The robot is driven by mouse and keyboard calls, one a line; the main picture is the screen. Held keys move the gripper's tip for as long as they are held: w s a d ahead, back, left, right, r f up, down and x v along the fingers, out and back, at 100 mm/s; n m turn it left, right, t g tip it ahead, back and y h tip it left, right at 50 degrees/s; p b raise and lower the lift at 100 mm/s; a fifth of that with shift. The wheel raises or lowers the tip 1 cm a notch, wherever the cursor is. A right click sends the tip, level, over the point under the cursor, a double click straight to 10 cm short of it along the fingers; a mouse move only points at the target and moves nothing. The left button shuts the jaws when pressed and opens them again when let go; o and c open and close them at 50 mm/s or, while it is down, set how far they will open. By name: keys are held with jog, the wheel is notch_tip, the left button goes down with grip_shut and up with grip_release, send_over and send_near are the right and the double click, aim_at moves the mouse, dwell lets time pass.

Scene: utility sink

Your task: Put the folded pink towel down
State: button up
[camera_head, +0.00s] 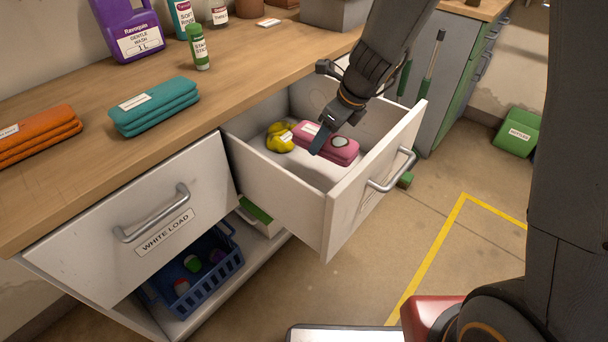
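The folded pink towel (345,153) lies inside the open white drawer (292,205), on or just above its floor; I cannot tell which. My gripper (327,140) reaches down into the drawer from above. A dark finger crosses in front of the towel's middle. The finger hides part of the towel, and I cannot tell whether the gripper is closed on it. A yellow crumpled item (280,138) lies just left of the towel in the drawer.
An orange towel (38,135) and a teal towel (155,105) lie folded on the wooden counter (95,185). Bottles, including a green one (198,47), stand behind. A closed drawer marked WHITE LOAD (140,235) is at left, above a blue basket (205,280). The drawer's front has a metal handle (393,173).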

aim_at(341, 144)
jog(key=shift+s+f+m+b, duration=0.1)
jog(key=shift+f+m+b, duration=0.35)
jog(key=shift+f, duration=0.35)
notch_tip(341, 144, down, 9)
jog(key=b, duration=0.5)
jog(key=shift+f+b, duration=0.15)
jog(key=shift+b, duration=0.2)
jog(key=shift+f, duration=0.15)
jog(key=o, duration=1.1)
jog(key=p+v, duration=0.6)
jog(key=v, duration=0.6)
jog(key=shift+s, duration=0.15)
